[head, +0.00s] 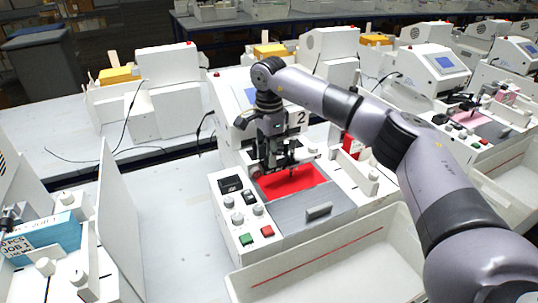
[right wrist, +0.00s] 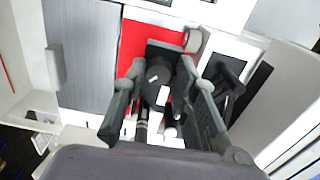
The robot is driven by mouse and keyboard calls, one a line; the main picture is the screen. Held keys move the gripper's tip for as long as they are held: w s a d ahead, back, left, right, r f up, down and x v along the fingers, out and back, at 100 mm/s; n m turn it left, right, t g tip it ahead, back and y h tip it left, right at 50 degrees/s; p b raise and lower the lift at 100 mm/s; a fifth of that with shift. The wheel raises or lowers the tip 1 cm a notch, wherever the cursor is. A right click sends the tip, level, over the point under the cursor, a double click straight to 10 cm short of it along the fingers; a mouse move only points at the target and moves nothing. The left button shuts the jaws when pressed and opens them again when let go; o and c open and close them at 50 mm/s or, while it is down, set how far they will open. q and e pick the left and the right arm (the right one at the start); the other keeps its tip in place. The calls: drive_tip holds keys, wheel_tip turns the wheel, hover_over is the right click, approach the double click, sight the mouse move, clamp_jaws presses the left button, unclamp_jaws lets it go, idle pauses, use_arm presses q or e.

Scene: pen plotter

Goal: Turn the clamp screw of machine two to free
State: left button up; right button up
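Machine two (head: 232,170) is a white plotter with a "2" label (head: 298,118) and a red sheet (head: 290,184) on its bed. My right gripper (head: 274,164) points down at the pen carriage over the sheet. In the right wrist view, its two fingers (right wrist: 160,78) stand apart on either side of a dark round part with a white mark (right wrist: 158,85), which looks like the clamp screw. A gap shows beside the left finger; contact on the right side cannot be told. In the head view the screw is hidden by the gripper. My left gripper is not in view.
A control panel with knobs and green and red buttons (head: 256,236) is at the bed's left. A white tray (head: 350,262) stands in front. A neighbouring machine with a blue box (head: 45,236) is at left. Another plotter (head: 487,125) stands at right.

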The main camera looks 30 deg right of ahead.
drive_tip(key=o, duration=0.3)
drive_tip(key=shift+f, duration=0.1)
wheel_tip(320, 180, up, 12)
drive_tip(key=shift+r, duration=0.1)
idle(0.5)
idle(0.3)
